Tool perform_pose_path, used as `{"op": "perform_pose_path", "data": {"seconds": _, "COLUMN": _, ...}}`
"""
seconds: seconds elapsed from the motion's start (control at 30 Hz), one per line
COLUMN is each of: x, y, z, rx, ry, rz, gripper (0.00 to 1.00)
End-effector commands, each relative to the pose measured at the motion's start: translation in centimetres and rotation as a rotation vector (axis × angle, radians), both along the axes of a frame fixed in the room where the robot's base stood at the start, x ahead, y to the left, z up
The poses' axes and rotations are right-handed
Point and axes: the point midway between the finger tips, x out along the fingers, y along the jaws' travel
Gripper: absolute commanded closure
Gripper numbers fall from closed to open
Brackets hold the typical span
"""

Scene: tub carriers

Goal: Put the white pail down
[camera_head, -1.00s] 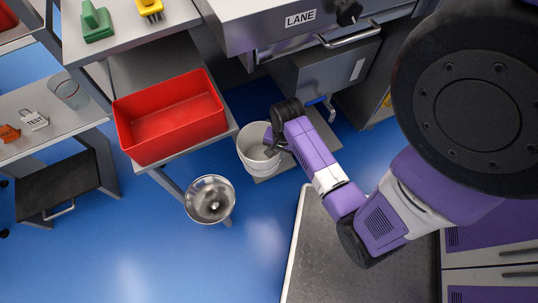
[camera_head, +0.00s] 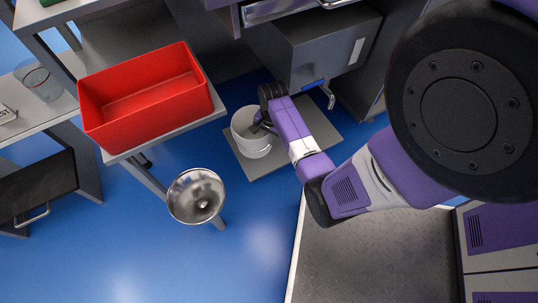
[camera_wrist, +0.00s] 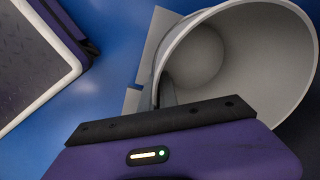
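The white pail (camera_head: 251,143) hangs from or stands at my gripper, over the left part of a flat grey plate (camera_head: 305,152) near the floor. I cannot tell whether its bottom touches the plate. My gripper (camera_head: 262,122) is at the pail's right rim, with one finger inside. In the wrist view the pail (camera_wrist: 255,65) fills the upper right, its open mouth showing an empty inside. There my gripper (camera_wrist: 166,92) is shut on the pail's wall; the outer finger is mostly hidden.
A red tub (camera_head: 148,103) stands on a shelf left of the pail. A metal funnel-shaped stand (camera_head: 196,197) is in front of it. Blue floor (camera_head: 120,235) is open at the front left.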

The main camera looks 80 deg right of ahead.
Motion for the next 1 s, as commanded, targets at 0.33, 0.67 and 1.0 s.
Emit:
{"op": "perform_pose_path", "data": {"seconds": 0.33, "x": 0.1, "y": -0.1, "z": -5.8, "rx": -0.002, "ry": -0.002, "rz": 0.0, "gripper": 1.0}}
{"op": "perform_pose_path", "data": {"seconds": 0.67, "x": 0.1, "y": 0.0, "z": -9.4, "rx": -0.001, "ry": -0.001, "rz": 0.001, "gripper": 1.0}}
{"op": "perform_pose_path", "data": {"seconds": 1.0, "x": 0.1, "y": -0.1, "z": -10.1, "rx": -0.003, "ry": -0.002, "rz": 0.001, "gripper": 1.0}}
